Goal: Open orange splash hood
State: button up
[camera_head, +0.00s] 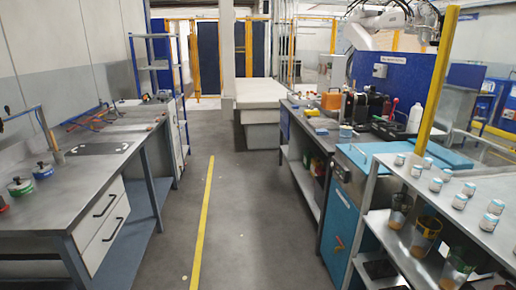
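An orange box-like thing (331,101) stands on the right-hand workbench, some way ahead, beside a dark machine (367,106). It is small in the picture, and I cannot tell whether it is the splash hood or whether it is open or shut. No other clear orange hood shows. My gripper is not in view.
A clear grey aisle with a yellow floor line (205,207) runs ahead between a left bench with drawers (103,213) and the right workbench (316,136). A shelf rack (407,186) with small jars stands near right. A pale block (259,94) stands at the aisle's far end.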

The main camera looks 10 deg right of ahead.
aim_at(331, 101)
jog(key=i, duration=3.85)
